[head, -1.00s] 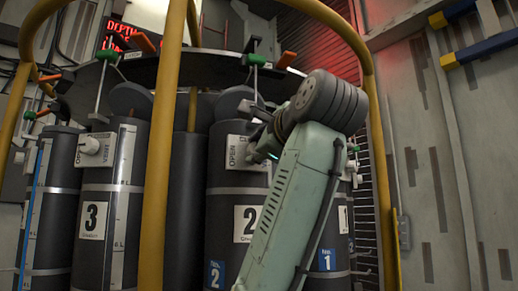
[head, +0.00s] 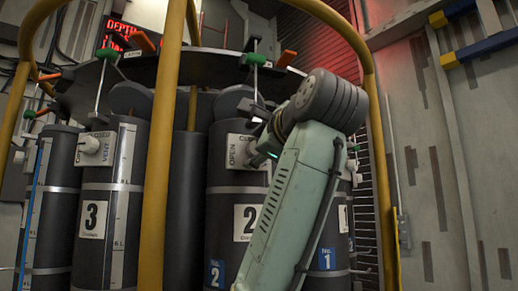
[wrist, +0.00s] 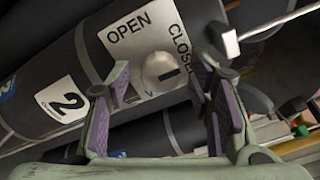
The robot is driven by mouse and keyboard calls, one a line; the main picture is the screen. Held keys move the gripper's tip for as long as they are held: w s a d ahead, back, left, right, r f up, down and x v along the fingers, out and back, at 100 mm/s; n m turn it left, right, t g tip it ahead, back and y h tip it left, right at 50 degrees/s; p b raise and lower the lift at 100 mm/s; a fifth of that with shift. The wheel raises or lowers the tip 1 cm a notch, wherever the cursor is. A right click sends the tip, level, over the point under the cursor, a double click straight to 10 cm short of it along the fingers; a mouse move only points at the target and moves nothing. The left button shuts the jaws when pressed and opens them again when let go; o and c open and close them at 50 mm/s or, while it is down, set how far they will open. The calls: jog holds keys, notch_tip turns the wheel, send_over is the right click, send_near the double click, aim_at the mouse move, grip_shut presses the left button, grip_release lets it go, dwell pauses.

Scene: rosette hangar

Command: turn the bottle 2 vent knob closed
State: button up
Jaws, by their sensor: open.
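Bottle 2 is a dark cylinder with a white "2" label (wrist: 62,103); in the head view the bottle (head: 225,185) stands upright behind my arm. Its white plate (wrist: 110,50) reads OPEN and CLOSED. The round pale vent knob (wrist: 157,68) sits on this plate, with a short dark mark on its lower right side. My gripper (wrist: 163,76) is open, its purple-padded fingers on either side of the knob in the wrist view. I cannot tell whether either pad touches it.
Bottle 3 (head: 98,165) with its own white knob (head: 90,145) stands at the left. Bottle 1 is partly hidden behind my arm. Yellow rails (head: 160,150) rise in front of the bottles. Green-handled levers (head: 256,59) and orange handles hang above.

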jog(key=shift+s, duration=0.1)
jog(key=v, duration=0.7)
jog(key=shift+s, duration=0.2)
jog(key=shift+d, duration=0.1)
